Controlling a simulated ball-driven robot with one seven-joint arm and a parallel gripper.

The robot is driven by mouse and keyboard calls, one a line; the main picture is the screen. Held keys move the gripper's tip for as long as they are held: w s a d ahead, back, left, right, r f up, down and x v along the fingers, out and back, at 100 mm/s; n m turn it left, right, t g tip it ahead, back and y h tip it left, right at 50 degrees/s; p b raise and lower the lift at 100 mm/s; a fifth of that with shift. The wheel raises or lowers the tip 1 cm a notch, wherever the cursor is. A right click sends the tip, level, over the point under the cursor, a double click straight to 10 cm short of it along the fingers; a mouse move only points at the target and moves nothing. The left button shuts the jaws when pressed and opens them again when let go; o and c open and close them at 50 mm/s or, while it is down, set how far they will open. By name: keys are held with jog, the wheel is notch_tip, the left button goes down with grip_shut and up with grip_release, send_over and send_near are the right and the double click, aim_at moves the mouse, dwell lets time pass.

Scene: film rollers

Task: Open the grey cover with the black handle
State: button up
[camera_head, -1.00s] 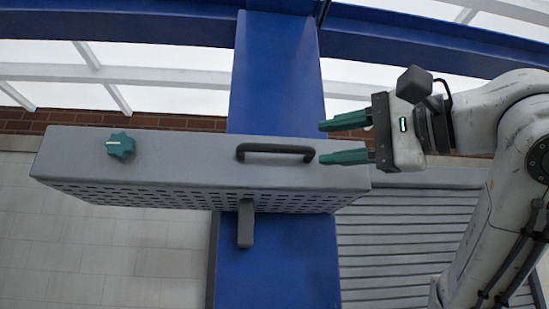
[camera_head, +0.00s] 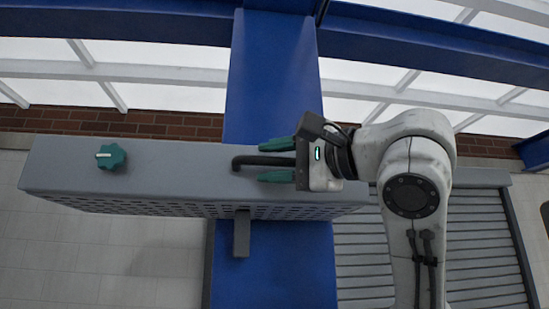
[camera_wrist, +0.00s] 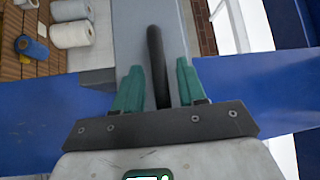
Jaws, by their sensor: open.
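The grey cover (camera_head: 180,177) is a long box-like hood with a perforated underside, crossing in front of a blue post. Its black handle (camera_head: 250,160) is on the face toward the right; its left end shows and its right part is hidden behind my gripper. My gripper (camera_head: 268,161) has green fingers, one above and one below the handle. In the wrist view the handle (camera_wrist: 156,60) runs between the two open fingers (camera_wrist: 159,85), with gaps on both sides.
A green knob (camera_head: 111,156) sits on the cover's left part. A grey bracket (camera_head: 242,235) hangs below the cover on the blue post (camera_head: 275,80). Rolls (camera_wrist: 72,34) on a wooden surface show at upper left in the wrist view. A grey slatted shutter (camera_head: 470,240) is at right.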

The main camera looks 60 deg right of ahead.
grip_shut()
dwell(0.3)
dwell(0.3)
